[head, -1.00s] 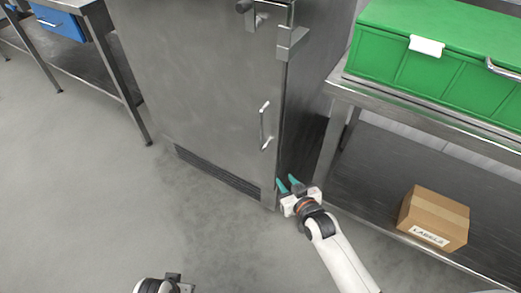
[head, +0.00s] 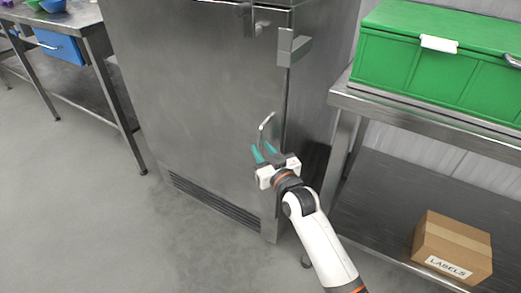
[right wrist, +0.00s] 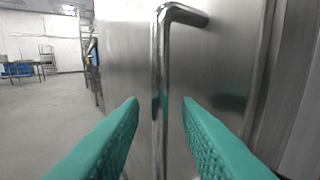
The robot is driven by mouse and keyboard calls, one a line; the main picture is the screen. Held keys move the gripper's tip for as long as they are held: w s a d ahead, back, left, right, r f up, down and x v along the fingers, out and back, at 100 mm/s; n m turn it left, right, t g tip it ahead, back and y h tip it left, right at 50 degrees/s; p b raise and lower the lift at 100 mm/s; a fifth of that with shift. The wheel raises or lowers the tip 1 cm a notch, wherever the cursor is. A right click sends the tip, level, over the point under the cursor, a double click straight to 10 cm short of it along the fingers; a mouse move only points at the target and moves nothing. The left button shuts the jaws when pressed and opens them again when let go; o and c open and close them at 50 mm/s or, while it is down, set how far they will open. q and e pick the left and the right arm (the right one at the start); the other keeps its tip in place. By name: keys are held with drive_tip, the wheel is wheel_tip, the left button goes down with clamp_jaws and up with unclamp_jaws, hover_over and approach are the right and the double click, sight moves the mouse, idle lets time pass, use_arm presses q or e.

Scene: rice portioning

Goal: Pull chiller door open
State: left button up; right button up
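The chiller door (head: 195,90) is a grey steel panel and looks closed. Its bar handle (head: 262,126) stands upright near the door's right edge. My right gripper (head: 264,153) is at the handle's lower part, with its teal fingers pointing at the door. In the right wrist view the handle (right wrist: 160,90) runs between the two spread fingers (right wrist: 160,105), with gaps visible on both sides. The right gripper is open and hides the lower end of the handle in the head view. My left gripper is not in view.
A steel table (head: 440,120) with a green bin (head: 435,75) stands right of the chiller. A cardboard box marked LABELS (head: 452,245) lies on its lower shelf. Another steel table with a blue drawer (head: 58,46) is at the left. The floor (head: 90,220) before the chiller is clear.

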drive_tip(key=shift+x, duration=0.9)
clamp_jaws()
